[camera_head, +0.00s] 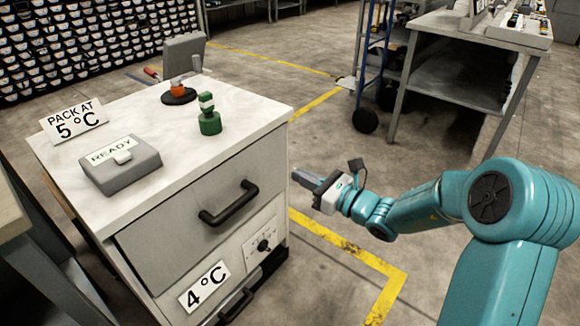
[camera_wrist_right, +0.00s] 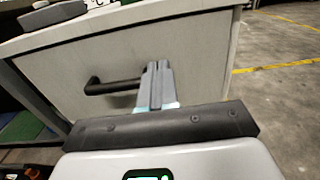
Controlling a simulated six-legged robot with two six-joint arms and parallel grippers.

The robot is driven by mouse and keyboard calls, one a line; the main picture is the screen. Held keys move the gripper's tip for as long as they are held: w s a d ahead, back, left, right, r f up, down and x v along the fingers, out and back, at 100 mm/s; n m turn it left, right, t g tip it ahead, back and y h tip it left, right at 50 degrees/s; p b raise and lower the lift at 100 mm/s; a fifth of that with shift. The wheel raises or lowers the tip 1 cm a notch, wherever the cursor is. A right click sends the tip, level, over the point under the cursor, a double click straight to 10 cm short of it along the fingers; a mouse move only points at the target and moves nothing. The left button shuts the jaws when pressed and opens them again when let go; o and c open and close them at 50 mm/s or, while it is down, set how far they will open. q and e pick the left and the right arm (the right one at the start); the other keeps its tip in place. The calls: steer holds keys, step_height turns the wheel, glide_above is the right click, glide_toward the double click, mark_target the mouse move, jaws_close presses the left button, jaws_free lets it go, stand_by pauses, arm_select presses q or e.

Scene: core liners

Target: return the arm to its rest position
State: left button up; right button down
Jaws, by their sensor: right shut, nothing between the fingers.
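My right arm comes in from the right in the head view, teal with a white and dark wrist. Its gripper (camera_head: 306,179) is shut and empty, in the air just right of the white-topped cabinet (camera_head: 240,103). In the right wrist view the shut fingers (camera_wrist_right: 158,82) point at the cabinet's drawer front, and the black drawer handle (camera_wrist_right: 108,86) shows behind and left of them. The handle also shows in the head view (camera_head: 229,204); the fingers are apart from it there. The drawer looks closed. My left gripper is not in view.
On the cabinet top are a grey box labelled READY (camera_head: 121,164), a "PACK AT 5°C" sign (camera_head: 75,121), a green object (camera_head: 209,121) and an orange-and-black object (camera_head: 178,94). A metal workbench (camera_head: 450,78) and blue cart stand behind. Floor right of the cabinet is open.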

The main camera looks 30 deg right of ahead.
steer(key=shift+s, duration=0.3)
